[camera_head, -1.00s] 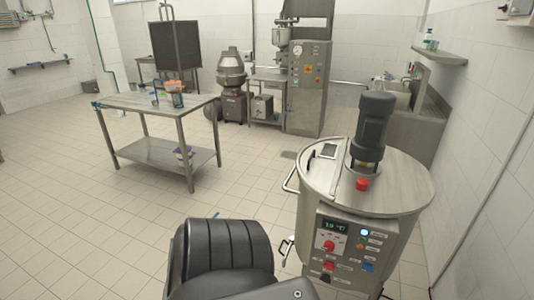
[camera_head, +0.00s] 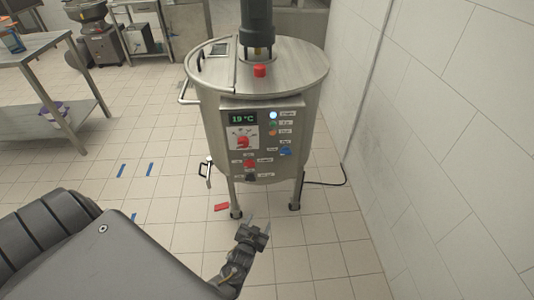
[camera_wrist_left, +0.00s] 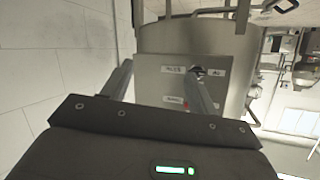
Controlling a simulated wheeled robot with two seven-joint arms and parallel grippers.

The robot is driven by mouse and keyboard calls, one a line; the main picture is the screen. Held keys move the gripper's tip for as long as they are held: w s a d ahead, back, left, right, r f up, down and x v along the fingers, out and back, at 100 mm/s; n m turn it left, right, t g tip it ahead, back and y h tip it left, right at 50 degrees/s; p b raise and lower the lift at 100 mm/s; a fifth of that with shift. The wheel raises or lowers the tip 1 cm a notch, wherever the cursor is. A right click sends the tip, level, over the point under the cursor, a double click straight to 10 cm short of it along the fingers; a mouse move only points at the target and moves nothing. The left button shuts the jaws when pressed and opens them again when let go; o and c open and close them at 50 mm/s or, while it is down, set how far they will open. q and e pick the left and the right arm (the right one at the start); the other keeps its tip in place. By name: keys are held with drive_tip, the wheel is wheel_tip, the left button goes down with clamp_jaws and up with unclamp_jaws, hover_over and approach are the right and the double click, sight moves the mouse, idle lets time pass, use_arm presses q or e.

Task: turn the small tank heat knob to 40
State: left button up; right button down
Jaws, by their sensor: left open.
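The small tank (camera_head: 215,110) is a steel drum on legs with a control panel on its front. Its display (camera_head: 243,118) reads 19 °C. A red knob (camera_head: 242,142) sits on a white dial plate just below the display; the dial's numbers are too small to read. My left gripper (camera_head: 259,222) is open and empty, in front of and below the panel, apart from it. In the left wrist view the two fingers (camera_wrist_left: 160,80) are spread, with the lower panel (camera_wrist_left: 150,83) beyond them. My right gripper is out of view.
Another red knob (camera_head: 250,164), a black knob (camera_head: 250,177), a blue knob (camera_head: 285,151) and lit buttons share the panel. A white tiled wall (camera_head: 440,130) stands to the right. A steel table (camera_head: 30,50) stands at left.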

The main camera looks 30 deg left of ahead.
use_arm(q)
drive_tip(key=w+a+r+n+t+y+b, duration=0.35)
drive_tip(key=w+r+y+b, duration=0.2)
drive_tip(key=r, duration=0.45)
drive_tip(key=n+y+b, duration=0.2)
drive_tip(key=n+y, duration=0.2)
drive_tip(key=y, duration=0.1)
approach(244, 145)
drive_tip(key=shift+m+t+h, duration=0.35)
drive_tip(key=shift+t, duration=0.2)
drive_tip(key=x, duration=0.9)
drive_tip(key=shift+a+f, duration=0.1)
drive_tip(key=shift+a, duration=0.4)
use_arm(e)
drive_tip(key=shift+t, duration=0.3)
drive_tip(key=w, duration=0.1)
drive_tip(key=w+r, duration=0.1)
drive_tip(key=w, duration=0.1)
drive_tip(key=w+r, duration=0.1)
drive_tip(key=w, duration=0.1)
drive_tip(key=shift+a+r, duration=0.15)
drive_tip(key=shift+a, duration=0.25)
use_arm(q)
drive_tip(key=shift+c, duration=0.3)
drive_tip(key=c, duration=0.9)
drive_tip(key=shift+c, duration=0.2)
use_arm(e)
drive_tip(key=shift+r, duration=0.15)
